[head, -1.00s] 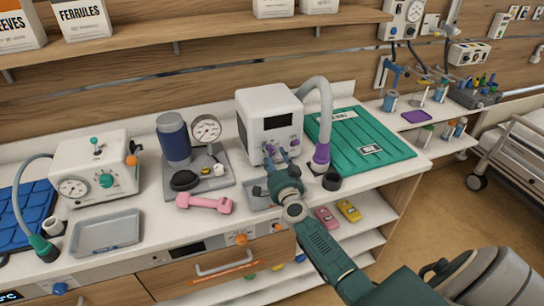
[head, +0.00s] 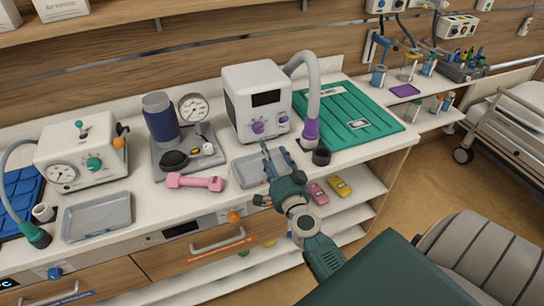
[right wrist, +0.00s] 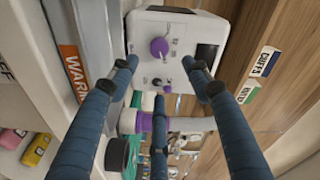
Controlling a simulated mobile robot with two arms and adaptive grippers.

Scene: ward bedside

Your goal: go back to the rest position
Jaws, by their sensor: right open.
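My right gripper (head: 275,167) is open and empty in the head view. It is in front of the white device with purple knobs (head: 258,103), over the front edge of the counter, and hides part of a grey tray (head: 246,172). In the right wrist view its blue-grey fingers (right wrist: 160,85) are spread, with nothing between them. The white device (right wrist: 150,40) shows beyond the fingers there, apart from them. My left gripper is not in view.
A pink dumbbell (head: 195,182), a blue cylinder with gauge (head: 160,120) and another grey tray (head: 97,217) are on the counter (head: 148,205). A hose (head: 313,85) with purple end stands right of the device, beside a green mat (head: 350,115). A bed (head: 510,120) is at right.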

